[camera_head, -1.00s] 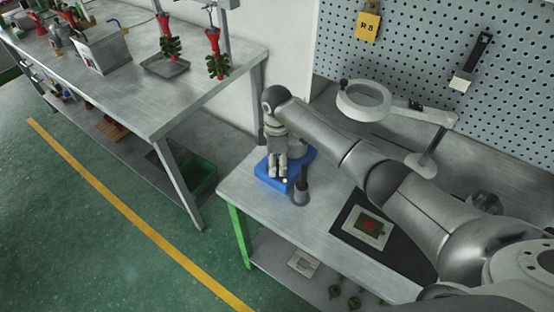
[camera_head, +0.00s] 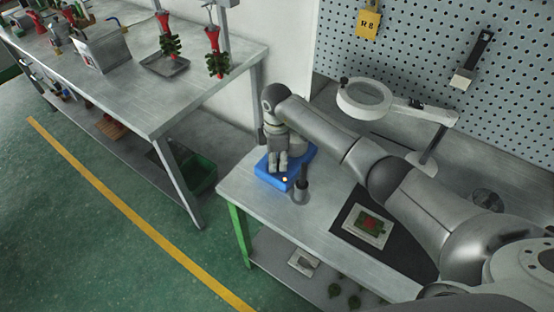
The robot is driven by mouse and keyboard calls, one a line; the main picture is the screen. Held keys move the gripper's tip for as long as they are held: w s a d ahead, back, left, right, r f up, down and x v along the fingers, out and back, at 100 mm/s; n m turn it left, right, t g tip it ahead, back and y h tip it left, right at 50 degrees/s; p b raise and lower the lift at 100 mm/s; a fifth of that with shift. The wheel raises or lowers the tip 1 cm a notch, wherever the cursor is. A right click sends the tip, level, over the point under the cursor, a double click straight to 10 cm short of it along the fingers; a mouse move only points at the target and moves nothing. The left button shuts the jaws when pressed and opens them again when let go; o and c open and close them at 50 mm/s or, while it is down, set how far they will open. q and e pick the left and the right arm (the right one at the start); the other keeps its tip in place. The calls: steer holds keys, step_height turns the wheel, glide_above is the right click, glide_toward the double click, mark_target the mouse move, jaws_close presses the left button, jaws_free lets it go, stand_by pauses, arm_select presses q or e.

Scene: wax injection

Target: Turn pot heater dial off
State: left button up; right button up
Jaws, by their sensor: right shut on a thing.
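A blue pot heater (camera_head: 304,154) sits at the left end of the steel bench with the green leg. A small yellow light shows on its front (camera_head: 285,179). My right arm reaches in from the right, and my right gripper (camera_head: 278,168) points down at the heater's front left side. Its fingers are closed together at the heater's front face. The dial itself is hidden behind the fingers. A grey pot (camera_head: 297,146) on the heater is mostly hidden behind my wrist. My left gripper is not in view.
A dark tool in a round holder (camera_head: 301,190) stands just right of the heater's front. A black mat (camera_head: 349,223) with a framed red and green piece lies nearer. A magnifier lamp (camera_head: 365,98) stands behind my arm. Another steel bench (camera_head: 210,85) is at the left.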

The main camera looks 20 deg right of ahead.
steer(key=n+b, duration=0.2)
steer(key=n, duration=0.4)
steer(key=shift+f, duration=0.1)
steer(key=n+b, duration=0.3)
steer(key=n, duration=0.2)
steer(key=n+b, duration=0.2)
steer(key=n, duration=0.2)
steer(key=n+b, duration=0.2)
steer(key=n, duration=0.1)
steer(key=shift+n+b, duration=0.3)
steer(key=shift+b, duration=0.1)
steer(key=shift+n+b, duration=1.2)
steer(key=shift+n, duration=1)
steer(key=o, duration=1.1)
